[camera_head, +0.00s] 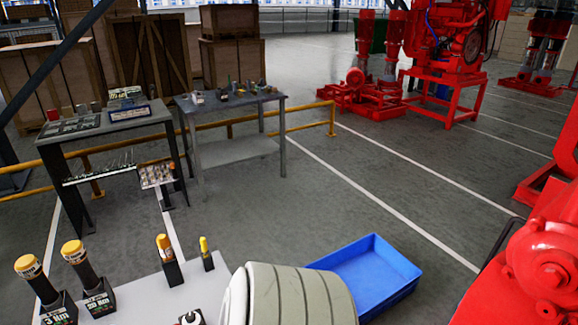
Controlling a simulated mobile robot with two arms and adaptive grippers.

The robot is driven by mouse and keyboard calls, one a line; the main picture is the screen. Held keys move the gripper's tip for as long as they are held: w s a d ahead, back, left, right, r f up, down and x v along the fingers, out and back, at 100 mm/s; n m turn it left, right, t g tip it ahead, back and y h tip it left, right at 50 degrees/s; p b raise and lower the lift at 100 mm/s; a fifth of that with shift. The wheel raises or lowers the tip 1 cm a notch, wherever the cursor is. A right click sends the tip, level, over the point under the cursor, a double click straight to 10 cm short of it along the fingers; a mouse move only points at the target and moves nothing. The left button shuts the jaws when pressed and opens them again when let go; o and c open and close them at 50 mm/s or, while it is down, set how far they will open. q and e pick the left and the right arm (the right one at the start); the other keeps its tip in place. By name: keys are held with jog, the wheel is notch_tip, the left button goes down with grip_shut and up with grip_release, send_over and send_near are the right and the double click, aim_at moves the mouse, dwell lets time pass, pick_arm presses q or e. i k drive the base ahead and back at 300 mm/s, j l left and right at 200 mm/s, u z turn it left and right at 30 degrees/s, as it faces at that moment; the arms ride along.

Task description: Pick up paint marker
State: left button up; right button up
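On the pale tabletop (140,297) at the bottom left, two slim marker-like items stand upright in small black holders. One is a thicker yellow-orange item (164,247). The other is a thinner yellow item (204,245) to its right. Either may be the paint marker; no readable label shows which. Neither of my grippers is in view, and no gripper touches these items.
Two orange-topped black tools (86,270) (35,280) stand in labelled black holders at the table's left. A blue bin (368,275) sits to the right on the floor. Two grey workbenches (105,122) (236,148) stand beyond; red pump machinery (545,262) is at right. Open floor lies between.

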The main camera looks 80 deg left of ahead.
aim_at(205, 250)
jog(key=l+u, duration=0.15)
jog(key=u, duration=3.1)
